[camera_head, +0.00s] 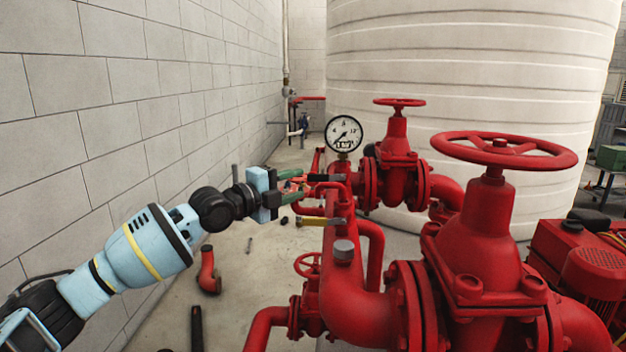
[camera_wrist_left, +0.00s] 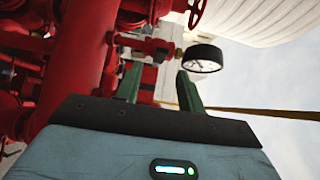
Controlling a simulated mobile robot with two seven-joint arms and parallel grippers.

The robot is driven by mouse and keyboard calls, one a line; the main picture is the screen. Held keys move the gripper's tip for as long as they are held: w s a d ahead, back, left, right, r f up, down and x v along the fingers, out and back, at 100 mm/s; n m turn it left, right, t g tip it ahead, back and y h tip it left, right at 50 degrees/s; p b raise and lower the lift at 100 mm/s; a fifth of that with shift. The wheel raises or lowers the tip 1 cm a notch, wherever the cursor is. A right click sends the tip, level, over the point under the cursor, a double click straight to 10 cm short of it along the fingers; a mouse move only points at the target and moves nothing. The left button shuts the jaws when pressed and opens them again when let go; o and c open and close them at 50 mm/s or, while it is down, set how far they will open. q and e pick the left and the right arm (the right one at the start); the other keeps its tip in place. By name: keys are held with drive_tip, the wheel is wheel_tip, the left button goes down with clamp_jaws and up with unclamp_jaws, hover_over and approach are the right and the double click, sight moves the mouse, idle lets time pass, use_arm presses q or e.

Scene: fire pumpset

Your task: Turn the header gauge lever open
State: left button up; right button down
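The round white-faced header gauge (camera_head: 343,133) stands on the red header pipe (camera_head: 338,262); it also shows in the wrist view (camera_wrist_left: 203,58), right of the fingertips. A short dark-gripped lever (camera_head: 327,177) sits below the gauge, just right of my left gripper's fingertips. My left gripper (camera_head: 297,186) points right toward the pipe. In the wrist view its two green fingers (camera_wrist_left: 160,82) stand apart, with a small red fitting (camera_wrist_left: 155,48) beyond the gap. I see nothing held between them. Whether a fingertip touches the lever cannot be told. My right gripper is out of view.
Large red handwheel valves (camera_head: 487,235) fill the right side. A block wall (camera_head: 120,110) stands left, a white tank (camera_head: 470,90) behind. A red elbow pipe (camera_head: 208,270) is on the floor.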

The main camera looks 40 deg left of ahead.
sight(316, 179)
use_arm(q)
drive_tip(key=shift+x, duration=3.1)
drive_tip(key=shift+d, duration=0.1)
clamp_jaws()
